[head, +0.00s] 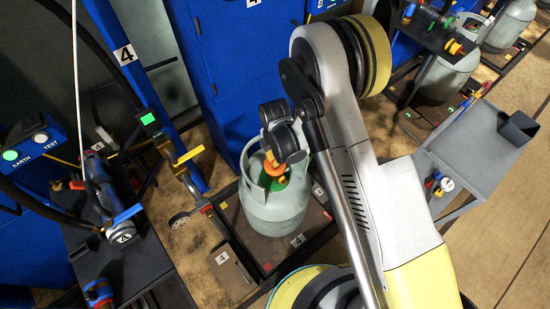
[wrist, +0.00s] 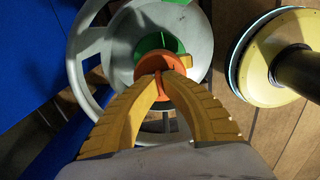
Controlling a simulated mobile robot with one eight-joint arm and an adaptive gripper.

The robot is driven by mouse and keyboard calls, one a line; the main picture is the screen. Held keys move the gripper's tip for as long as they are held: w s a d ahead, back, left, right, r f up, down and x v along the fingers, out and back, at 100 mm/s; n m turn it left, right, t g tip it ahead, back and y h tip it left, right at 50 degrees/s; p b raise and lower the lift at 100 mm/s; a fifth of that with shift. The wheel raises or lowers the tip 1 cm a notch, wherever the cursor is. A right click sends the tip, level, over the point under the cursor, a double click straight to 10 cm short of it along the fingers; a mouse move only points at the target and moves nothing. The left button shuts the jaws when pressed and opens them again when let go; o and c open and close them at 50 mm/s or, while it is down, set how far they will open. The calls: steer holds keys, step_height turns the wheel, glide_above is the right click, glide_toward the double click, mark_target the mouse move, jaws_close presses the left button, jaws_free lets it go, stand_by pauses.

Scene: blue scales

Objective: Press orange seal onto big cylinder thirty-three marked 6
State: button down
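A big grey-green gas cylinder (head: 272,212) stands upright on a dark platform in the head view. Its round top (wrist: 190,30) and ring collar (wrist: 88,50) fill the upper left of the wrist view. A green piece (wrist: 158,43) sits at its valve. The orange seal (wrist: 147,62) is between the yellow fingertips of my gripper (wrist: 160,76), which is shut on it. The seal lies over the green piece in view; I cannot tell whether they touch. In the head view my gripper (head: 275,158) is over the cylinder's top, largely hidden by my wrist. No 6 is readable.
Tags marked 4 (head: 298,241) lie around the platform. A blue cabinet (head: 235,70) stands behind. A black bench with tools (head: 140,265) is at left. A grey tray table (head: 480,150) is at right, with small coloured pieces (head: 438,185) beside it. Other cylinders (head: 450,75) stand farther right.

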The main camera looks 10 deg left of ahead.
steer(key=shift+f, duration=0.25)
steer(key=c, duration=1.5)
jaws_free()
steer(key=shift+c, duration=0.2)
steer(key=shift+r, duration=0.15)
step_height(320, 180, up, 12)
